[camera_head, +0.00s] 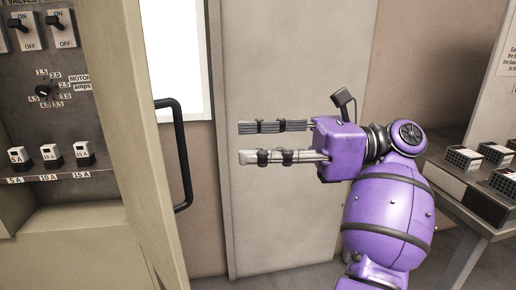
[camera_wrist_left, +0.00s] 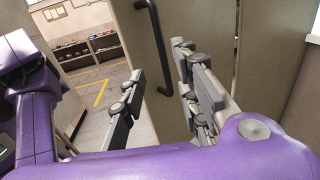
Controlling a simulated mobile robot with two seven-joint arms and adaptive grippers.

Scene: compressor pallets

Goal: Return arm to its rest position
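My purple left arm (camera_head: 385,215) rises from the lower right in the head view. My left gripper (camera_head: 243,142) points left, its two grey fingers parallel with a clear gap between them. It is open and empty, in front of a plain beige panel (camera_head: 290,210). In the left wrist view the open left gripper (camera_wrist_left: 159,60) has nothing between its fingers. My right gripper is not in view.
A cabinet door with a black handle (camera_head: 175,155) stands open left of the gripper. A control panel (camera_head: 55,100) with switches is at far left. A table (camera_head: 462,205) with several small boxes is at right. Shelves (camera_wrist_left: 90,48) stand far back.

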